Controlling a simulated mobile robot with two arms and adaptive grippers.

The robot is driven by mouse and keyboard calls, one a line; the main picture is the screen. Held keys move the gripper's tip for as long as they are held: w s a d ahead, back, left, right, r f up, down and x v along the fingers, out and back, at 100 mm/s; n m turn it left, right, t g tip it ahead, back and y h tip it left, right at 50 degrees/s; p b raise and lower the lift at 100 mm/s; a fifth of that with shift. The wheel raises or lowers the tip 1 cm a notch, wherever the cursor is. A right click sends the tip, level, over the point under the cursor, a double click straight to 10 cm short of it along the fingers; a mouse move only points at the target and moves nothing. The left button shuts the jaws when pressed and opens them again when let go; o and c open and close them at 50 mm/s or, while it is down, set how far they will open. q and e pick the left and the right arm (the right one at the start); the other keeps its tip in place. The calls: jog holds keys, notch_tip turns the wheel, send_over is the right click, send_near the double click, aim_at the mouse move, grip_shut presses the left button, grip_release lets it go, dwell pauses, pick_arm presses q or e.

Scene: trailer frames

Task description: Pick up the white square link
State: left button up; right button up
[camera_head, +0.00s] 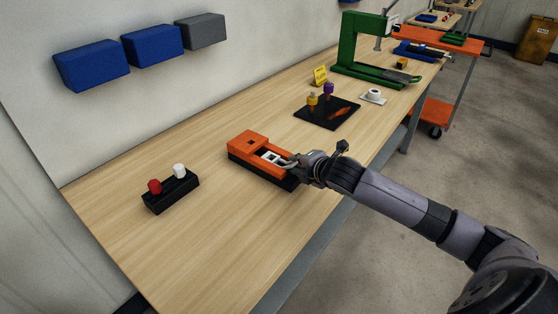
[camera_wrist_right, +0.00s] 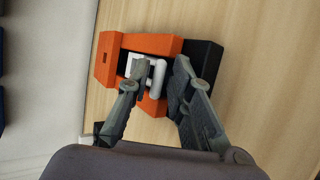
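The white square link (camera_head: 272,157) lies in the recess of an orange fixture (camera_head: 252,142) on a black base, on the wooden bench. In the right wrist view the link (camera_wrist_right: 158,74) shows as a white frame, partly hidden by my gripper. My right gripper (camera_head: 293,161) is at the fixture's right end, close to the link. In the wrist view the right gripper (camera_wrist_right: 161,64) has its fingers apart, with one side of the link showing between them. I cannot tell whether the fingers touch it. My left gripper is not in view.
A black block (camera_head: 171,193) with a red and a white knob stands to the left. A black plate (camera_head: 327,112) with coloured pegs, a white cup-like part (camera_head: 374,96) and a green press (camera_head: 365,55) stand farther back. The bench front left is clear.

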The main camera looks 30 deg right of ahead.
jog(key=shift+s+r, duration=0.1)
jog(key=shift+c, duration=0.5)
grip_shut()
